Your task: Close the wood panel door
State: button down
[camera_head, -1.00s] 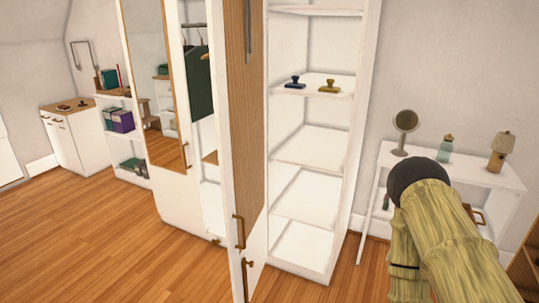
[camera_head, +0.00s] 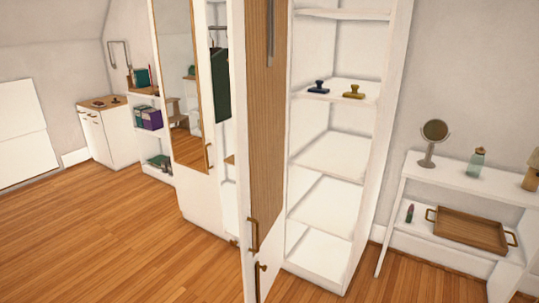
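The wood panel door (camera_head: 268,110) stands open in the middle of the view, swung out from the tall white wardrobe toward me. It has a brown wood panel in a white frame. A brass handle (camera_head: 253,235) sits low on the door, with a smaller brass handle (camera_head: 261,282) below it. The open shelves (camera_head: 330,155) of the wardrobe show to the right of the door, holding a blue stamp (camera_head: 318,87) and a yellow stamp (camera_head: 353,91). My gripper is not in view.
Left of the door is a mirror door (camera_head: 178,85) and a gap with hanging dark clothes (camera_head: 222,85). A white side table (camera_head: 455,180) with a round mirror (camera_head: 433,140) and a wooden tray (camera_head: 470,230) stands right. The wooden floor (camera_head: 110,230) at left is clear.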

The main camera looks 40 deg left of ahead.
aim_at(259, 82)
jog(key=i, duration=1.1)
jog(key=u, duration=1.65)
